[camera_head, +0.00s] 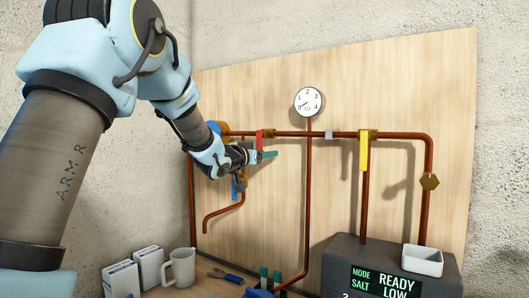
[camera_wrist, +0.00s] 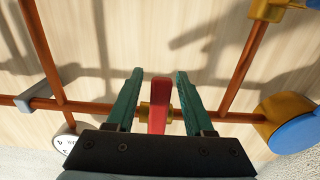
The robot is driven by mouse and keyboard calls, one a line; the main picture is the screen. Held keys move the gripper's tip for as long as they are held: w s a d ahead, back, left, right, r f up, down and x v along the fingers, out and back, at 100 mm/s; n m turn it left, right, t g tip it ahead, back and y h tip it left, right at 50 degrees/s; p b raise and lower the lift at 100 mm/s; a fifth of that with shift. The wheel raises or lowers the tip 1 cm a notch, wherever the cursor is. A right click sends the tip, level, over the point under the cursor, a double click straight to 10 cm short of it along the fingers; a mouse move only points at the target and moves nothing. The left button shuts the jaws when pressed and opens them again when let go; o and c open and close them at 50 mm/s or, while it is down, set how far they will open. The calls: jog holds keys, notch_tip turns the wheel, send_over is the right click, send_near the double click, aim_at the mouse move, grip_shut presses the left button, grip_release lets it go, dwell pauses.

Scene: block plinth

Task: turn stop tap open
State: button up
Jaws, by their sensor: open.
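A red lever (camera_head: 259,141) sits on a brass valve body on the horizontal copper pipe, left of the gauge. It stands crosswise to the pipe. In the wrist view the red lever (camera_wrist: 159,105) is between the two teal fingers of my gripper (camera_wrist: 160,74), with a narrow gap on each side. The brass body (camera_wrist: 146,112) shows behind it. In the head view my open gripper (camera_head: 266,155) is at the lever's lower end, and its wrist hides part of the pipework. No label shows which valve is the stop tap.
A yellow lever (camera_head: 364,153) is on the right pipe, a blue lever (camera_head: 235,188) below my gripper. A round gauge (camera_head: 309,102) tops a vertical pipe. A blue-capped brass fitting (camera_wrist: 290,125) lies close right. Below are a mug (camera_head: 182,267), boxes (camera_head: 148,266) and a grey unit (camera_head: 340,255).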

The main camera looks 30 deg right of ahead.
grip_shut()
dwell(0.4)
dwell(1.0)
